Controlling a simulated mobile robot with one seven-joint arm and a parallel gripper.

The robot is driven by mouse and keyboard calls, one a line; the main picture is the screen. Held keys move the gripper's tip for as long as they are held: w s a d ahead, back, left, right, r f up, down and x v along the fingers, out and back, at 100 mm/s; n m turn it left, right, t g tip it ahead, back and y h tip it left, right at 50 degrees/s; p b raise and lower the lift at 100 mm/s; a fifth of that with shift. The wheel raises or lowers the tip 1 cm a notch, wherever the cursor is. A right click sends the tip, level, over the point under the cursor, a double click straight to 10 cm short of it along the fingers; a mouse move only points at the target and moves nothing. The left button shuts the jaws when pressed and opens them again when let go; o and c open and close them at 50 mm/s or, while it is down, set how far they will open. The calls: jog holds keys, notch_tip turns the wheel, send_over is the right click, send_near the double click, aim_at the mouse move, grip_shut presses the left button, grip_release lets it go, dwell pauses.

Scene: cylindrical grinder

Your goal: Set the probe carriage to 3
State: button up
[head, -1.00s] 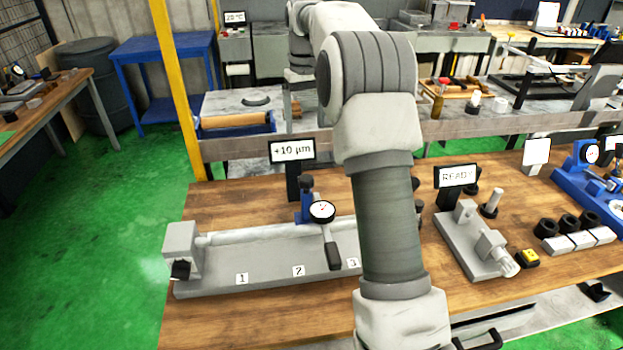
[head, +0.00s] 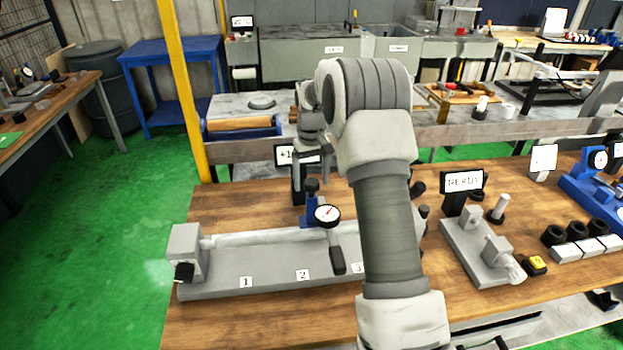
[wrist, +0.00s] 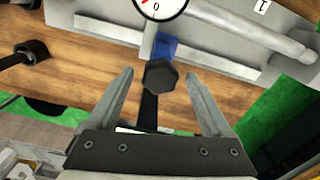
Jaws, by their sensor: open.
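The probe carriage (head: 311,216) is a blue block on the far side of a long grey bed (head: 235,284). It carries a round dial gauge (head: 327,215), a grey arm and a black knob (head: 312,188). In the picture it stands between label 2 (head: 302,274) and label 3 (head: 357,268), which my arm partly covers. My gripper (head: 310,170) is open just above and behind the knob. In the wrist view the black hexagonal knob (wrist: 161,77) shows between the open fingertips (wrist: 158,75), with gaps on both sides. Whether the fingers are down at its height is unclear.
A display (head: 284,155) behind the carriage is mostly hidden by my gripper. A grey fixture (head: 478,250) with a READY sign (head: 464,181) stands to the right. Label 1 (head: 246,282) marks the bed's left part. The wooden bench (head: 240,325) is clear in front.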

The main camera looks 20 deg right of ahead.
jog(key=shift+c, duration=0.3)
grip_shut()
dwell(0.3)
